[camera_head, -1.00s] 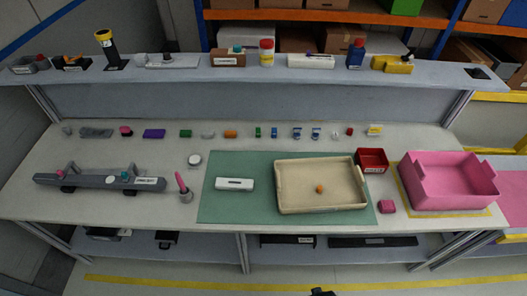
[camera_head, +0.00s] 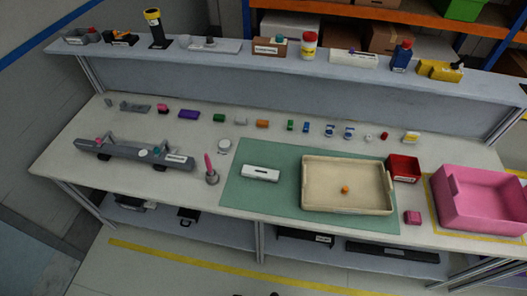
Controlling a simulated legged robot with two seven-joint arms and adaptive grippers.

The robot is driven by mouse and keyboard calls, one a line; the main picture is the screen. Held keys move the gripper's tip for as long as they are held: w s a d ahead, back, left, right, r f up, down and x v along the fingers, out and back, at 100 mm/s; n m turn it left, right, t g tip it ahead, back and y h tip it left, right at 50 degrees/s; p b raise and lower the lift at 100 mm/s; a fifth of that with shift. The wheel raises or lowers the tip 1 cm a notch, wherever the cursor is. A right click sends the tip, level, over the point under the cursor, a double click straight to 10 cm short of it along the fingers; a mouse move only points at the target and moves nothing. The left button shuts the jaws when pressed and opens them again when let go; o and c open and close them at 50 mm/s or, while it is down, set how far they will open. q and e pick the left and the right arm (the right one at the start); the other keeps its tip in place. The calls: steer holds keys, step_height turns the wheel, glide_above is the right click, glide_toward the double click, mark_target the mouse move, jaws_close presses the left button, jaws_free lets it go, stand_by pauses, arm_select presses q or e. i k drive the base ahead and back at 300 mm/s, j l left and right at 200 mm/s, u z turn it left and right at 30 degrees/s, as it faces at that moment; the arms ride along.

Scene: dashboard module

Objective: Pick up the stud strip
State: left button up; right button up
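No part is clearly readable as the stud strip. A low grey, bumpy piece (camera_head: 135,107) lies at the left of the back row on the workbench and may be it. A white labelled bar (camera_head: 260,173) lies on the left part of the green mat (camera_head: 270,215). The long dark grey dashboard-like module (camera_head: 130,154) lies at the left of the bench with small coloured parts on it. Neither of my grippers can be made out; only a small dark sliver shows at the bottom edge.
A beige tray (camera_head: 347,209) with a small orange piece (camera_head: 345,189) stands on the mat. A red bin (camera_head: 404,169) and a large pink bin (camera_head: 478,201) stand to its right. A pink-handled tool (camera_head: 211,172) stands upright. A loaded shelf (camera_head: 230,46) runs along the back.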

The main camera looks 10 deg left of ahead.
mark_target(272, 176)
steer(key=j+z, duration=0.75)
steer(key=k+j+z, duration=0.1)
steer(key=j+z, duration=0.3)
steer(key=l, duration=0.1)
